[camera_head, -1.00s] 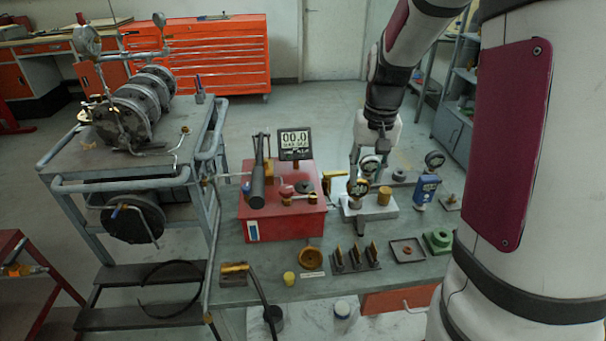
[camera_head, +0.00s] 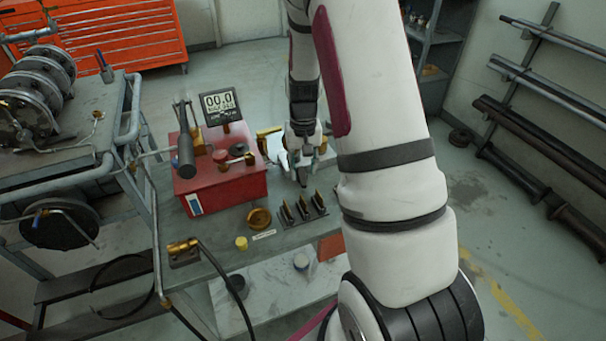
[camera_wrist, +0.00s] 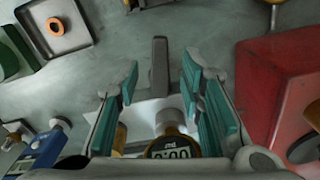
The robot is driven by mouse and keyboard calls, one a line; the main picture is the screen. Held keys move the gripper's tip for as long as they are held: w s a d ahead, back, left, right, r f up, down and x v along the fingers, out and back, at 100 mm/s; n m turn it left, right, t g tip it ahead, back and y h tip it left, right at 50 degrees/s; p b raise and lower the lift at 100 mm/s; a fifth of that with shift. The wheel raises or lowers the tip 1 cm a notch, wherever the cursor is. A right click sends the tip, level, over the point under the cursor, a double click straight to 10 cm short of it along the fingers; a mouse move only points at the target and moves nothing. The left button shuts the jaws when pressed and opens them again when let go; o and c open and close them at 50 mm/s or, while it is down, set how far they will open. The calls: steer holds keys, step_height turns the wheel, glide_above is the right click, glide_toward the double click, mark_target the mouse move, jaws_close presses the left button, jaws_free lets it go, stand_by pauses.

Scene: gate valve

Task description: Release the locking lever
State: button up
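My gripper (camera_wrist: 160,75) points down at the bench in the wrist view, its two teal-padded fingers apart. A grey bar (camera_wrist: 159,62), which looks like the locking lever, juts from a white block (camera_wrist: 148,112) and shows between the fingertips. I cannot tell whether the fingers touch it. A round digital gauge (camera_wrist: 171,149) sits on the block, partly cut off by the gripper. In the head view my gripper (camera_head: 302,178) is right of the red box, behind the rack of brass pieces. There my arm and gripper hide the lever and most of the block.
The red box (camera_head: 225,178) with a display (camera_head: 221,104) stands close to the gripper; its side shows in the wrist view (camera_wrist: 272,80). A rack (camera_head: 302,211) with brass pieces is in front. A blue device (camera_wrist: 40,150) and a square tray (camera_wrist: 76,40) lie left in the wrist view.

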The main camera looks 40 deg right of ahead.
mark_target(303, 179)
steer(key=shift+f, duration=1.55)
jaws_close()
steer(key=shift+s+d+n, duration=0.15)
steer(key=shift+d+n, duration=0.15)
steer(key=shift+n, duration=0.5)
steer(key=shift+s+d+n, duration=0.1)
steer(key=shift+d+n, duration=0.2)
steer(key=shift+n, duration=0.5)
jaws_free()
steer(key=shift+r, duration=0.1)
step_height(303, 179, up, 12)
